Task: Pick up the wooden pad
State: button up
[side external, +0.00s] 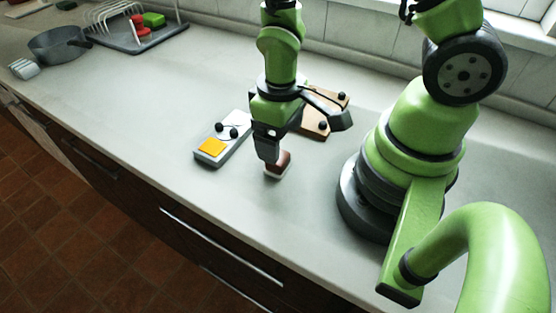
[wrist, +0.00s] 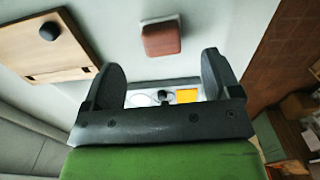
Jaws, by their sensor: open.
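A small block with a reddish-brown wood-coloured top and a pale base, which looks like the wooden pad (side external: 281,164), sits on the grey counter. It also shows in the wrist view (wrist: 162,40), upper middle, ahead of my fingertips and not between them. My gripper (side external: 268,157) points down just above and beside the pad, overlapping part of it in the side view. In the wrist view my gripper (wrist: 161,75) has its two dark fingers spread wide with nothing between them. Whether a finger touches the pad, I cannot tell.
A light panel with an orange square (side external: 212,146) and black knobs lies left of my gripper. A wooden board (side external: 314,124) with black knobs lies behind it. A grey pot (side external: 57,45) and a dish rack (side external: 124,22) stand far left. Counter between is clear.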

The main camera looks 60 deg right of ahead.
jog(key=shift+w+a+f, duration=0.1)
jog(key=shift+w+f, duration=0.05)
jog(key=shift+f, duration=3.1)
jog(key=c, duration=1)
notch_tip(320, 180, up, 9)
jog(key=shift+w+r, duration=0.1)
jog(key=shift+r, duration=0.4)
jog(key=shift+o, duration=0.3)
